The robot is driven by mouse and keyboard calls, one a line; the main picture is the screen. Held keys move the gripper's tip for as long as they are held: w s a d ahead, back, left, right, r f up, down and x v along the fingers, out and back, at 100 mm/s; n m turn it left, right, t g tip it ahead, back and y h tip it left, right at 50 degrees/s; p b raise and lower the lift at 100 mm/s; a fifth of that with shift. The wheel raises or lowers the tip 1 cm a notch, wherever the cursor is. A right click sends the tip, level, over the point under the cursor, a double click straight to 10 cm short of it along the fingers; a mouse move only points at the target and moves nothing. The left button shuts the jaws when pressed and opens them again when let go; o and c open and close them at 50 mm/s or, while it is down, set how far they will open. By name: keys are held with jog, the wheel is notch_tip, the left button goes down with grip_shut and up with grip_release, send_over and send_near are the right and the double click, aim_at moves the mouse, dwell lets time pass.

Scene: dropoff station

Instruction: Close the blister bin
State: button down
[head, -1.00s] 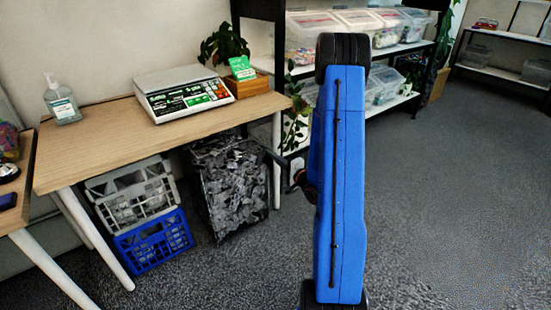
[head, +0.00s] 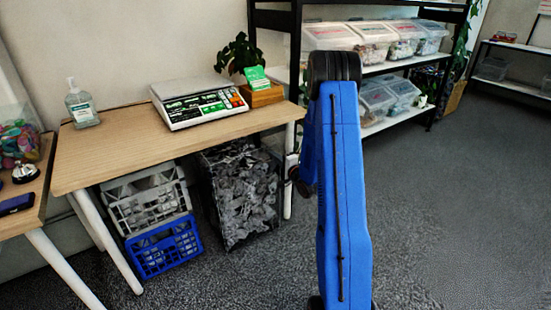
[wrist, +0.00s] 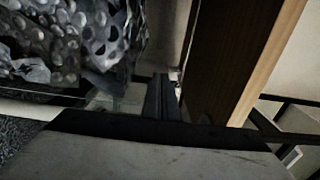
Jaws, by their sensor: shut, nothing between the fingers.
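The blister bin (head: 243,203) is a dark-framed, see-through bin packed with silvery blister packs, standing on the floor under the right end of the wooden table. I cannot make out its lid or how far it is open. My gripper is mostly hidden behind my blue arm in the head view, near the bin's right side. In the wrist view my gripper (wrist: 163,82) is shut and empty, its dark fingers pointing away. Blister packs (wrist: 75,38) fill the upper left there, beside the fingers; I cannot tell whether anything touches.
The table (head: 120,150) holds a scale (head: 198,103), a sanitizer bottle (head: 82,105) and a plant. Grey and blue crates (head: 165,247) stand left of the bin. A table leg (head: 289,185) is close by its right. Shelves stand behind; floor at right is clear.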

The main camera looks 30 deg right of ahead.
aim_at(269, 162)
jog(key=w, duration=0.4)
jog(key=shift+w+a, duration=0.1)
jog(key=shift+w, duration=0.05)
jog(key=shift+w+r, duration=0.2)
